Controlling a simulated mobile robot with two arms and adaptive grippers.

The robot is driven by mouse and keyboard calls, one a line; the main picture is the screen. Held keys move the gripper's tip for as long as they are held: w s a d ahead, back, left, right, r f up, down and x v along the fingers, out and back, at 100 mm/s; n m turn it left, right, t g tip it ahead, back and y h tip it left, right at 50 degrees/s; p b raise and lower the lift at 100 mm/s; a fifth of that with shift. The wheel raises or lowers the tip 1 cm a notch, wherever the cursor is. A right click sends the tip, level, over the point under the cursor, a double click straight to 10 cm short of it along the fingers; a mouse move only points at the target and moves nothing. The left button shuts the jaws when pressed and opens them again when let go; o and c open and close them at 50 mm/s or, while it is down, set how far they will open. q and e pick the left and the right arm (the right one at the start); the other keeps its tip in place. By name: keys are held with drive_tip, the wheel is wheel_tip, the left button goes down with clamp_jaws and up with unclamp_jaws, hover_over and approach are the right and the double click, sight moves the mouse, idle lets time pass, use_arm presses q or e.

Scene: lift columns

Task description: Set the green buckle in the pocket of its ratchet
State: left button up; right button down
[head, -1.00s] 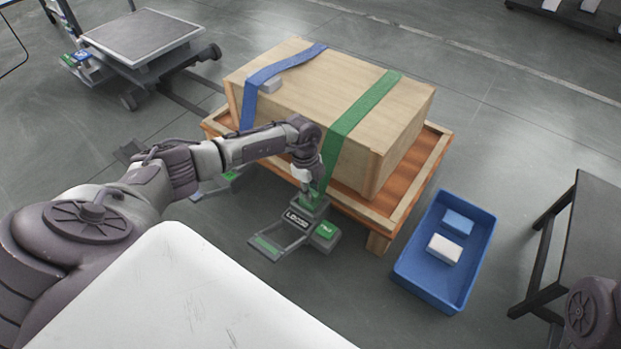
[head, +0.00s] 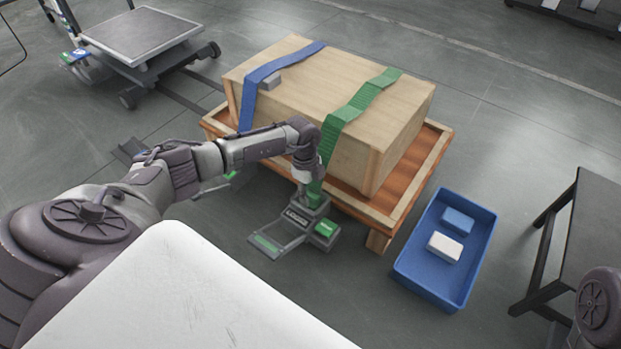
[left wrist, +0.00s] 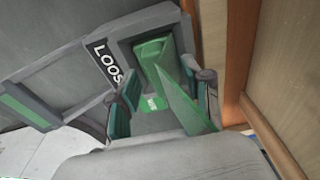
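The green strap (head: 365,97) runs over the wooden crate and down its near side to the grey ratchet (head: 296,217) on the floor. The ratchet's label reads "LOOS…" in the left wrist view (left wrist: 105,60). My left gripper (head: 309,192) points down over the ratchet. In the left wrist view its teal-padded fingers (left wrist: 166,98) stand apart on either side of the green strap end. The green buckle (left wrist: 153,50) appears down in the ratchet's pocket, partly covered by the strap, so its full seating cannot be told. My right gripper is out of view.
The wooden crate (head: 300,85) sits on a pallet (head: 408,205). A blue strap (head: 247,95) crosses its left side. A blue bin (head: 480,262) with two blocks stands right of it, near a dark table (head: 590,225). A cart (head: 140,35) stands back left.

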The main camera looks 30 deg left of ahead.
use_arm(q)
wheel_tip(320, 180, up, 12)
drive_tip(key=a, duration=0.1)
drive_tip(key=shift+a, duration=0.25)
idle(0.7)
